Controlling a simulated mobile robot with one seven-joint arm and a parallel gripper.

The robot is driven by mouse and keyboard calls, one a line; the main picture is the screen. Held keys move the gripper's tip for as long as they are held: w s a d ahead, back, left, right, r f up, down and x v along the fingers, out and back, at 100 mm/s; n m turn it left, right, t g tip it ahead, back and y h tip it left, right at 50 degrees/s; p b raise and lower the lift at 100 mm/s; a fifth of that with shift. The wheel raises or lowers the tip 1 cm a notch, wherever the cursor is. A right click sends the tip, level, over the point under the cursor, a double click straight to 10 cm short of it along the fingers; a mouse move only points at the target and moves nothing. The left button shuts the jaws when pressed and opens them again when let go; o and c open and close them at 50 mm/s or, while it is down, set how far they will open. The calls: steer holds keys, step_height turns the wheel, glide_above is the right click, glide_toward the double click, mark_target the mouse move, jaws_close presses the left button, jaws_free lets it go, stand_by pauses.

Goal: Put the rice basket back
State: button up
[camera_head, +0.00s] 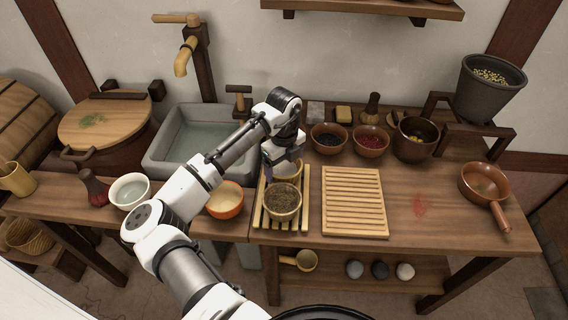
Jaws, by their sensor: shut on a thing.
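A small round tan vessel with brownish grain in it, which looks like the rice basket (283,214), is at the left slatted wooden rack (302,222) on the table. Whether it rests on the slats or hangs just above them I cannot tell. My gripper (282,164) is at its back side, shut on a pale tan part that seems to belong to it.
A second slatted rack (353,201) lies empty to the right. An orange bowl (224,204) and a white bowl (130,191) stand left. Several dark bowls line the back, including one of red grain (371,141). A handled pan (485,186) is far right; a stone sink (171,161) is back left.

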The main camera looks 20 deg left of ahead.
steer(key=o, duration=1)
steer(key=shift+f, duration=0.1)
steer(key=shift+o, duration=0.2)
